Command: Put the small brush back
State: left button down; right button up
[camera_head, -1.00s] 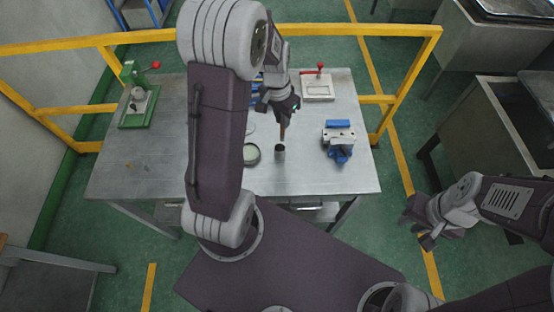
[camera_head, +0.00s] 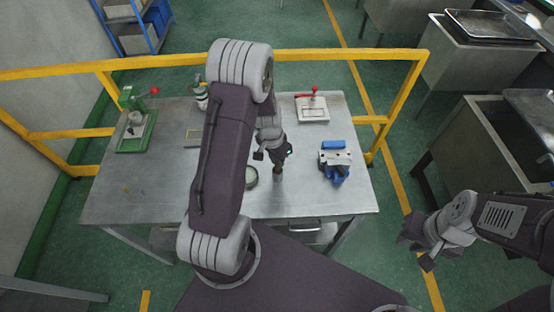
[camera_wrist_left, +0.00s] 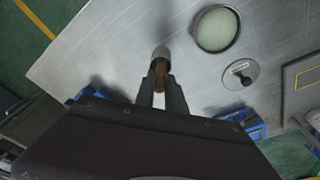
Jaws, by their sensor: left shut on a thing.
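My left gripper (camera_head: 275,154) is low over the table, above a small grey cup (camera_head: 278,174). In the left wrist view the left gripper (camera_wrist_left: 161,98) is shut on the brown handle of the small brush (camera_wrist_left: 159,74). The brush points into the grey cup (camera_wrist_left: 161,53), its lower end hidden there. Whether it touches the bottom of the cup I cannot tell. My right gripper (camera_head: 418,250) hangs open and empty to the right of the table, over the floor.
A round dish (camera_wrist_left: 216,29) and a lid with a dark knob (camera_wrist_left: 240,75) lie beside the cup. A blue and grey vise (camera_head: 335,162) stands to the right. A green press (camera_head: 135,127) and a white, red-handled device (camera_head: 312,107) stand further back. Yellow rails (camera_head: 390,54) edge the table.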

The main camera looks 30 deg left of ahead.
pick_arm(q)
jog(key=shift+f, duration=0.2)
jog(key=c, duration=1.4)
grip_release()
jog(key=shift+d, duration=0.1)
jog(key=shift+r, duration=0.15)
jog(key=shift+r, duration=0.3)
notch_tip(320, 180, up, 12)
jog(key=s+f, duration=0.1)
jog(key=s, duration=0.1)
jog(key=shift+s+d+f+n+b, duration=0.45)
jog(key=shift+s+d+f+b, duration=0.2)
jog(key=shift+s+d, duration=0.85)
jog(key=shift+s+d+f+n+b, duration=0.65)
jog(key=shift+s+d, duration=0.4)
jog(key=shift+s, duration=1)
jog(key=shift+s+d+f+n+b, duration=0.3)
jog(key=shift+s+d+f+b, duration=0.3)
jog(key=shift+s+d, duration=0.9)
